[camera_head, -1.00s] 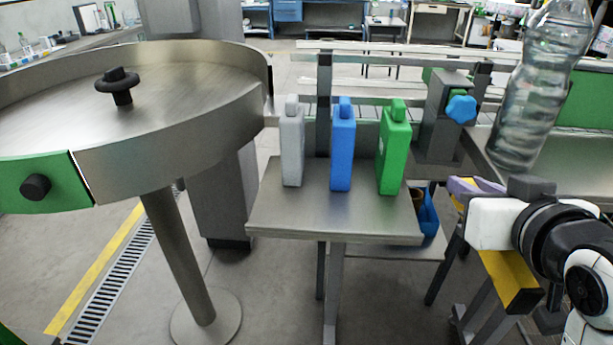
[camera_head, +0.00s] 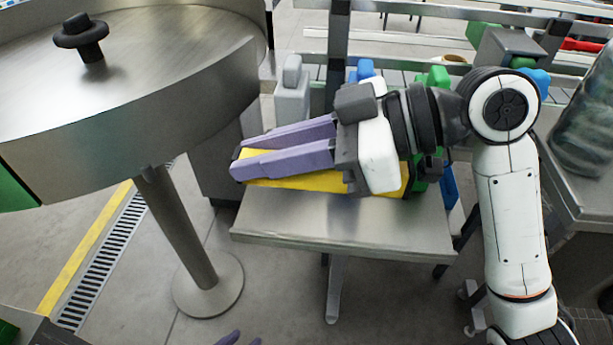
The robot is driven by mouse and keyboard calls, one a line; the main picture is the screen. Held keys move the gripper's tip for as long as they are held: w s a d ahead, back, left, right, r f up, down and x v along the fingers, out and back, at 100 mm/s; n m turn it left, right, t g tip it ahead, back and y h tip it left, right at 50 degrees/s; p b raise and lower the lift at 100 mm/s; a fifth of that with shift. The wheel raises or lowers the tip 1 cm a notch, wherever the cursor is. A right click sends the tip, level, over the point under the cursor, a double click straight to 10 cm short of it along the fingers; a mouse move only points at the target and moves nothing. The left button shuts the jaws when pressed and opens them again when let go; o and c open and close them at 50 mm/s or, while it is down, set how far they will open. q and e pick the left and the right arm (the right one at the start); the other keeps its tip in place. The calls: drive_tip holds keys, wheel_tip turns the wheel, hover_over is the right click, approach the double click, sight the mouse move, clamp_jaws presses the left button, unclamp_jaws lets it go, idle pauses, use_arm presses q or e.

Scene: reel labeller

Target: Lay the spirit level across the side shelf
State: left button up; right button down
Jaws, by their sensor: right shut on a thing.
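The yellow spirit level (camera_head: 300,182) lies lengthwise from left to right over the metal side shelf (camera_head: 345,228). Whether it touches the shelf or hovers just above it, I cannot tell. My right gripper (camera_head: 238,158) reaches in from the right, with its purple fingers along the level, and is shut on it. The gripper body hides part of the level's middle and right. Only purple fingertips of my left gripper (camera_head: 242,339) show at the bottom edge, below and in front of the shelf. Its opening is unclear.
Behind the level stand a grey bottle (camera_head: 292,92), a blue bottle (camera_head: 365,69) and a green bottle (camera_head: 437,77), partly hidden. A round steel table (camera_head: 150,90) with a black knob stands close on the left. A large clear bottle (camera_head: 588,115) is at right. The shelf's front strip is clear.

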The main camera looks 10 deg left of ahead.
sight(272, 219)
wheel_tip(272, 219, down, 3)
drive_tip(key=shift+s+r, duration=0.1)
drive_tip(key=shift+s, duration=0.05)
drive_tip(key=shift+f, duration=2.4)
drive_tip(key=shift+f, duration=0.15)
drive_tip(key=c, duration=1.6)
unclamp_jaws()
